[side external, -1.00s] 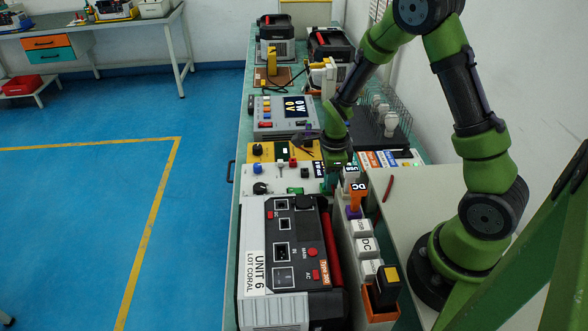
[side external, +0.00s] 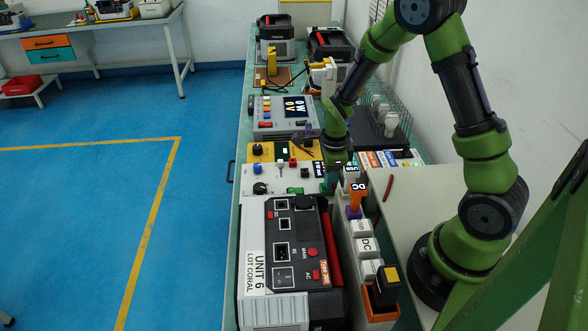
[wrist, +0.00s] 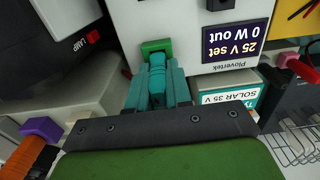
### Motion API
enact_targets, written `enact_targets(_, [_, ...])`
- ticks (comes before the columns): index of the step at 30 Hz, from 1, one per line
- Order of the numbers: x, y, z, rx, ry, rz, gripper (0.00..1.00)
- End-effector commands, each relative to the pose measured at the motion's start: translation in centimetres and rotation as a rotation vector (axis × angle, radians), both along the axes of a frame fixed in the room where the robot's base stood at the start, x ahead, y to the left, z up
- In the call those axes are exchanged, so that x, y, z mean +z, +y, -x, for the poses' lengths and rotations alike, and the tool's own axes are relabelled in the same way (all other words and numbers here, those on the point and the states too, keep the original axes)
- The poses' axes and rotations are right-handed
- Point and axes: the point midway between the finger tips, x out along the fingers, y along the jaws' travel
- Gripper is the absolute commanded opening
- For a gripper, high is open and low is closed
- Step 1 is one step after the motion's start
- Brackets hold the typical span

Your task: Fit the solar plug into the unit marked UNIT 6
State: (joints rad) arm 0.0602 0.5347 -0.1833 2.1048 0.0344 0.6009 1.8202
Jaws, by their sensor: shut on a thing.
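The unit marked UNIT 6 (side external: 285,255) lies in the near part of the bench in the side view, with several sockets and red buttons on its dark top panel. My gripper (side external: 331,181) is beyond its far end, low beside a white control panel. A label reading SOLAR 35 V (wrist: 228,98) is to the right.
A row of holders (side external: 362,243) with orange, white and black plugs runs along the right of UNIT 6. The white panel (wrist: 190,25) with a display is close to my fingers. A grey meter box (side external: 283,116) and wire rack (side external: 395,95) stand farther back.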

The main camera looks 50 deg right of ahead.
Motion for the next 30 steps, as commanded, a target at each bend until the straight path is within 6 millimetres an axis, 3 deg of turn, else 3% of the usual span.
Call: enact_targets(30, [1.09,-0.01,-0.03,0.0,-0.001,0.0,0.0])
